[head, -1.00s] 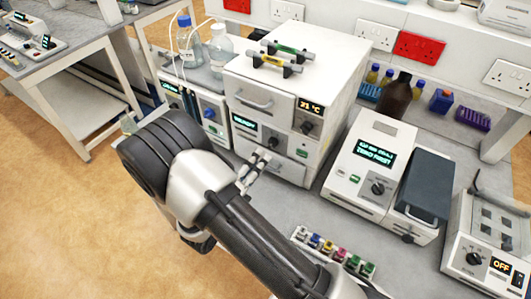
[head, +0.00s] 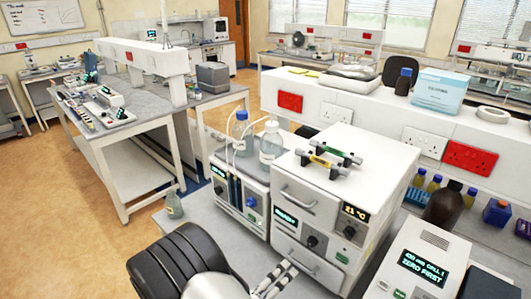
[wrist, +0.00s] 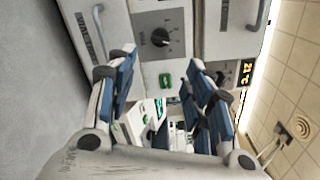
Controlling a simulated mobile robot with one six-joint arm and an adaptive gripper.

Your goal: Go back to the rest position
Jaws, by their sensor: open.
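My gripper (wrist: 155,90) is open in the wrist view, its two blue-padded fingers apart with nothing between them. Beyond the fingers is the front of the white two-drawer oven (wrist: 180,15), seen sideways, with its knob and green button. In the head view my gripper (head: 277,280) shows at the bottom edge, in front of the lower part of the same white oven (head: 340,215). Most of my arm is cut off by the lower edge there.
Two handled columns (head: 328,160) lie on top of the oven. A pump unit with bottles (head: 243,135) stands left of it. A zero-first instrument (head: 420,262) stands at right. A small flask (head: 173,205) stands near the bench's left end. Open floor (head: 60,215) lies left.

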